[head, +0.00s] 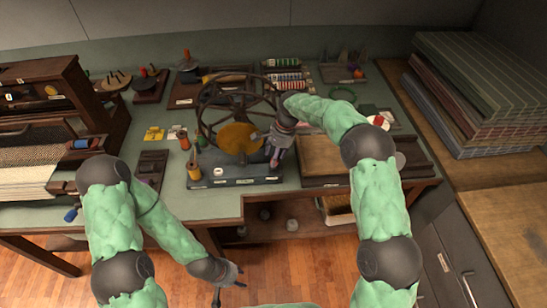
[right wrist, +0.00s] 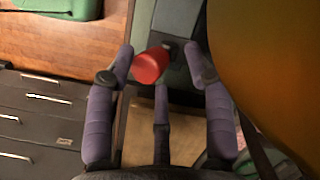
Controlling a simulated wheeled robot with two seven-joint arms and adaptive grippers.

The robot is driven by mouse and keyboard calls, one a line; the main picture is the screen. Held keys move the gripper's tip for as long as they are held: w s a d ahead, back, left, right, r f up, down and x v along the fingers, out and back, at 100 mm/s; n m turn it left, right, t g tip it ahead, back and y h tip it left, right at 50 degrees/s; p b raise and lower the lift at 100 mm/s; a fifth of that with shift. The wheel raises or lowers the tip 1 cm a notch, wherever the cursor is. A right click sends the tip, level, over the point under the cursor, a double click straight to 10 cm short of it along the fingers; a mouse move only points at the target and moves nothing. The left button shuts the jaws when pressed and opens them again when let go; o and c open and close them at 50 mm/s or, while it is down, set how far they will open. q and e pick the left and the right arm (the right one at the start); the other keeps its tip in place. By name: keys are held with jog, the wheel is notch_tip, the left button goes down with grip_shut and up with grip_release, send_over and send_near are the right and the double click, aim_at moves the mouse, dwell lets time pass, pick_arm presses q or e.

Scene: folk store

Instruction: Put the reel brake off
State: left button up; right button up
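The reel (head: 238,137) stands on a dark blue base (head: 240,178) on the bench, with a yellow-orange disc facing me and a dark spoked wheel behind it. My right gripper (head: 275,155) points down at the right side of the disc. In the right wrist view its purple fingers (right wrist: 160,75) are spread, with a red knob (right wrist: 150,66) between the fingertips, probably the brake handle. I cannot tell whether any finger touches it. The orange disc (right wrist: 265,60) fills the right of that view. My left gripper (head: 230,283) is low in front of the bench, fingers spread and empty.
A wooden board (head: 322,156) lies right of the reel base. Yellow cards (head: 154,134) and an orange-topped spool (head: 184,140) are to its left. Folded cloth (head: 485,90) is stacked at right. A wooden rack (head: 50,90) stands at left. Open floor lies in front.

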jog(key=v, duration=1)
jog(key=shift+r, duration=0.35)
